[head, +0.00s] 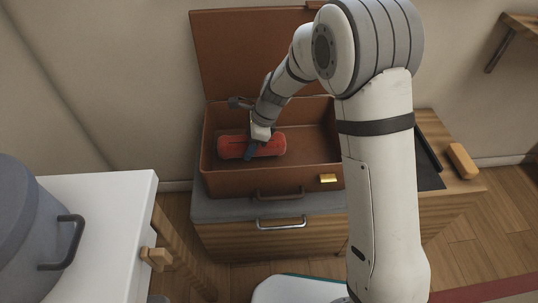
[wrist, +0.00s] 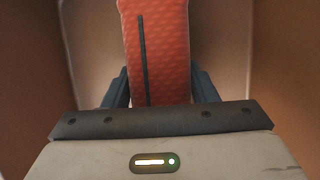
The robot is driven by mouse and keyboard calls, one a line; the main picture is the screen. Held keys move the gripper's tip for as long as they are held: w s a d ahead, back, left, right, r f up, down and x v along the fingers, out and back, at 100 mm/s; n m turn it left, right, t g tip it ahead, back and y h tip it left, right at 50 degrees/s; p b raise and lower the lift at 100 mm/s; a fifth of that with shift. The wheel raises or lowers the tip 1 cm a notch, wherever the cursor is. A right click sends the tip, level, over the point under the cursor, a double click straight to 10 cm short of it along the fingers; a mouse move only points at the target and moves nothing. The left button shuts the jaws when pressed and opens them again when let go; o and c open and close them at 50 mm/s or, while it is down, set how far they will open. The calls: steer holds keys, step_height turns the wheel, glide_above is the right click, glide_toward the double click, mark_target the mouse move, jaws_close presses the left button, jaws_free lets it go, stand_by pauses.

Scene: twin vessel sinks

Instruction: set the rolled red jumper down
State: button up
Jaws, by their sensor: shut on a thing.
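The rolled red jumper (head: 232,147) is inside the open brown suitcase (head: 250,184), toward its left side, lying lengthwise left to right in the head view. My gripper (head: 255,150) reaches down into the suitcase and is shut on the jumper near its middle. In the wrist view the red roll (wrist: 165,50), with a dark strip along it, sits between the two dark fingers (wrist: 160,90). Whether the jumper touches the suitcase floor, I cannot tell.
The suitcase lid (head: 245,50) stands open against the wall. The suitcase rests on a grey-topped wooden cabinet (head: 235,232). A white table (head: 110,215) with a grey pot (head: 25,225) is at the left. The suitcase's right part is partly hidden by my arm.

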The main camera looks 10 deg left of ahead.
steer(key=shift+f, duration=1.15)
steer(key=shift+f+b, duration=0.2)
steer(key=shift+b, duration=0.1)
steer(key=o, duration=1.1)
steer(key=shift+c, duration=0.2)
steer(key=shift+r, duration=0.1)
steer(key=p+v, duration=0.4)
steer(key=v, duration=0.7)
steer(key=shift+p, duration=0.4)
steer(key=shift+d+r, duration=0.35)
steer(key=shift+r, duration=0.2)
